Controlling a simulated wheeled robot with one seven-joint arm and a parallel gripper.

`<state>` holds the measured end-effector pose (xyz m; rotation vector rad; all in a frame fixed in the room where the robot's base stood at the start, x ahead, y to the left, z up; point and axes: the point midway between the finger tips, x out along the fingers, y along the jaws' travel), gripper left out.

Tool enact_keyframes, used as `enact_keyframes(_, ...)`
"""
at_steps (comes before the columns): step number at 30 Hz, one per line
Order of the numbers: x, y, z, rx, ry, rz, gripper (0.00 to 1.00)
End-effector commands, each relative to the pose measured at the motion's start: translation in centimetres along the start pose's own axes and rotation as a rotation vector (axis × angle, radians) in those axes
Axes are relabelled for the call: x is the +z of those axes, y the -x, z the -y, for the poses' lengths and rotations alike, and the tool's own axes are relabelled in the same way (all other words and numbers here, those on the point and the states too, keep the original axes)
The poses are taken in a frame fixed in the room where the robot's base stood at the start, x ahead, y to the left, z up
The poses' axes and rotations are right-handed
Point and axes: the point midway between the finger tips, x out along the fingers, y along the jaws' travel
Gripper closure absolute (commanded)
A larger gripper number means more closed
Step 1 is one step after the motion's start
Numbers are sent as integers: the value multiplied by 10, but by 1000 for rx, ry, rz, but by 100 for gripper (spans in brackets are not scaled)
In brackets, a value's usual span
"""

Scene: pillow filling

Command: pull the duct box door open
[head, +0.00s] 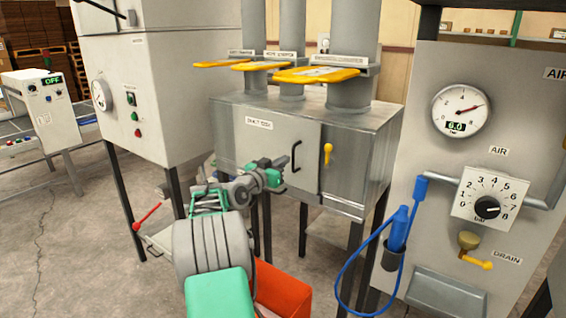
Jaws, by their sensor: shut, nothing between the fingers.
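The duct box (348,185) is a grey metal cabinet on dark legs in the middle of the head view. Its pale door (246,150) bears a small label and looks closed, flush with the front. A black bar handle (298,156) stands upright near the door's right edge. A yellow latch (328,153) hangs upright just right of the door. My gripper (287,163) is shut and empty, in front of the door just left of the handle. Whether it touches the handle or door cannot be told. My arm hides the door's lower left part.
Three ducts with yellow slide gates (315,75) rise from the box top. An air panel (425,130) with gauge, dial and blue hose (350,265) stands close on the right. A red-orange bin (283,290) is on the floor beside my arm. A grey machine (165,100) stands left.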

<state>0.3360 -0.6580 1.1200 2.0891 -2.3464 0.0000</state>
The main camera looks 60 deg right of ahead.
Motion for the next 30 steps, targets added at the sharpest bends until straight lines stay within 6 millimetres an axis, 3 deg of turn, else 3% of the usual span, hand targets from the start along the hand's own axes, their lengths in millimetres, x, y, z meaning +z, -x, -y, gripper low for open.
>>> enact_keyframes(14,0,0,0,0,0,0,100)
enact_keyframes(26,0,0,0,0,0,0,69)
enact_keyframes(30,0,0,0,0,0,0,68)
